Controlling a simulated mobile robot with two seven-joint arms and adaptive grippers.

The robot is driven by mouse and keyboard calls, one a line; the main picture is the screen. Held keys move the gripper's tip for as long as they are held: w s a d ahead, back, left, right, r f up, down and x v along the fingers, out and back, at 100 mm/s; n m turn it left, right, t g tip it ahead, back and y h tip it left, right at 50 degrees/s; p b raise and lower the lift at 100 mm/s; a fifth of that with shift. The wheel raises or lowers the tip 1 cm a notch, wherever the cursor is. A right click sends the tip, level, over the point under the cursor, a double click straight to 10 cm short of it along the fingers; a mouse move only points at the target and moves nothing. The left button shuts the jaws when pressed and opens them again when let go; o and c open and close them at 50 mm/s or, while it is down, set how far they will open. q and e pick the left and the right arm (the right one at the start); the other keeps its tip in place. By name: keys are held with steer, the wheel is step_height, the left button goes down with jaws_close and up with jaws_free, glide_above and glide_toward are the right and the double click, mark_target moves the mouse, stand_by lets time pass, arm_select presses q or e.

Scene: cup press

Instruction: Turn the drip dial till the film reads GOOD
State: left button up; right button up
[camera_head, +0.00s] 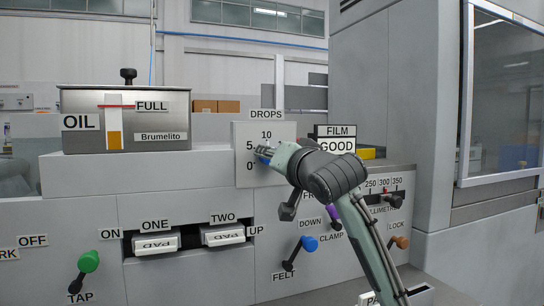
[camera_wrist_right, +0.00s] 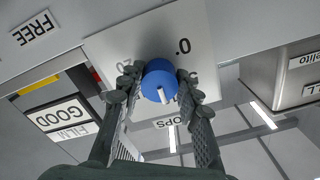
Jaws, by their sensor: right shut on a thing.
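The blue drip dial (camera_wrist_right: 158,72) has a white pointer mark and sits on a pale plate (camera_head: 284,131) labelled DROPS, with 0, 5 and 10 around it. My right gripper (camera_wrist_right: 150,80) is shut on the dial, one finger on each side. In the head view, the right gripper (camera_head: 266,153) covers most of the dial and its pointer, so the exact setting is hidden. The film sign (camera_head: 336,146) reads GOOD. It also shows upside down in the right wrist view (camera_wrist_right: 62,115). My left gripper is in neither view.
An oil tank (camera_head: 165,120) stands at left with a FULL mark. My right arm crosses before the panel.

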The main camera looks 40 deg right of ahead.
stand_by(0.4)
steer(key=o, duration=1.2)
steer(key=shift+c, duration=0.2)
steer(key=shift+s, duration=0.1)
steer(key=v, duration=0.7)
steer(key=shift+s, duration=0.2)
